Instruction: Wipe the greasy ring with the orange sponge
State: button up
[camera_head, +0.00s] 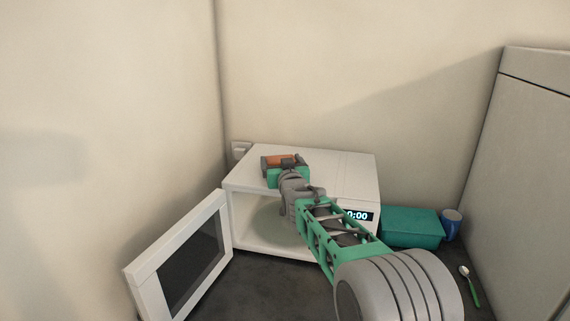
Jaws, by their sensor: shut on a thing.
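The orange sponge (277,160) is held in my gripper (283,162), which is shut on it. The gripper and sponge appear over the left part of the white microwave's top (325,162). I cannot tell whether the sponge touches that surface. I cannot make out the greasy ring; my arm covers part of the microwave's top and front.
The microwave door (180,262) stands open to the left, and a pale round plate (264,228) shows inside. A tall grey cabinet (535,180) bounds the right side.

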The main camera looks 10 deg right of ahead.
jog(key=shift+f, duration=0.15)
jog(key=shift+s+d+b, duration=0.3)
jog(key=shift+d+b, duration=0.3)
jog(key=shift+d, duration=0.2)
jog(key=shift+s+d+b, duration=0.3)
jog(key=shift+d+b, duration=0.45)
jog(key=shift+a, duration=0.15)
jog(key=shift+w+a+b, duration=0.3)
jog(key=shift+a, duration=0.35)
jog(key=shift+a, duration=0.1)
